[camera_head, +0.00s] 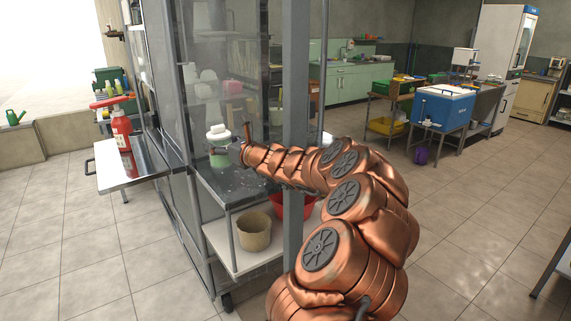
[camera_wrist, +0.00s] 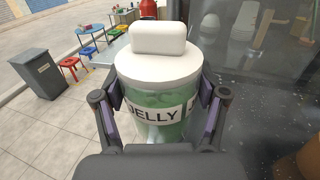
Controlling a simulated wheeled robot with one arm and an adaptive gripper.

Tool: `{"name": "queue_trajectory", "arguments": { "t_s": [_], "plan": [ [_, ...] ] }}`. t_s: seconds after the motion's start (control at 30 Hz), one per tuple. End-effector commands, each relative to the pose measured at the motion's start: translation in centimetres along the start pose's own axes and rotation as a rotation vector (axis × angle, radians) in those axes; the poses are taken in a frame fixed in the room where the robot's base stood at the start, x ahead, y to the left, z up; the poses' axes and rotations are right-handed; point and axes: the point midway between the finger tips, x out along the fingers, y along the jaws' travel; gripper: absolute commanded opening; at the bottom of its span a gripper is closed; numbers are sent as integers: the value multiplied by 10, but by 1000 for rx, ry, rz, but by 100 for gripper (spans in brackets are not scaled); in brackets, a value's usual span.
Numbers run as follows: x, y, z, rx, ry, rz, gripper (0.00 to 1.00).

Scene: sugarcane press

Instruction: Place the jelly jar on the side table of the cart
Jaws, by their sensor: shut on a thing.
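The jelly jar (camera_wrist: 148,100) is a green jar with a white lid and a "JELLY" label. My gripper (camera_wrist: 160,105) is shut on it, with one finger on each side of the jar. In the head view the jar (camera_head: 219,158) is upright over the dark cart counter (camera_head: 240,190); I cannot tell whether its base touches the counter. The side table (camera_head: 128,173) is a steel shelf on the cart's left side, away from my gripper.
A glass panel and metal frame posts (camera_head: 178,150) stand between the counter and the side table. A grey post (camera_head: 294,110) rises near my arm. A beige pot (camera_head: 254,231) and a red bowl (camera_head: 292,205) are on the lower shelf. The tiled floor at left is clear.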

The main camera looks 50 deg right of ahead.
Motion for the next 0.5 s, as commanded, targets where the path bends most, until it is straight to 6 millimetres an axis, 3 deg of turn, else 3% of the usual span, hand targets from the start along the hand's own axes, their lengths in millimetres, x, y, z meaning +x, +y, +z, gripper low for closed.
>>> {"name": "queue_trajectory", "arguments": {
  "t_s": [0.1, 0.2, 0.5],
  "plan": [
    [-12, -18, 13, -3, -5, -50, 18],
    [-17, -25, 13, -1, -4, -69, 18],
    [-18, -28, -34, 2, 1, -76, 18]
  ]
}}
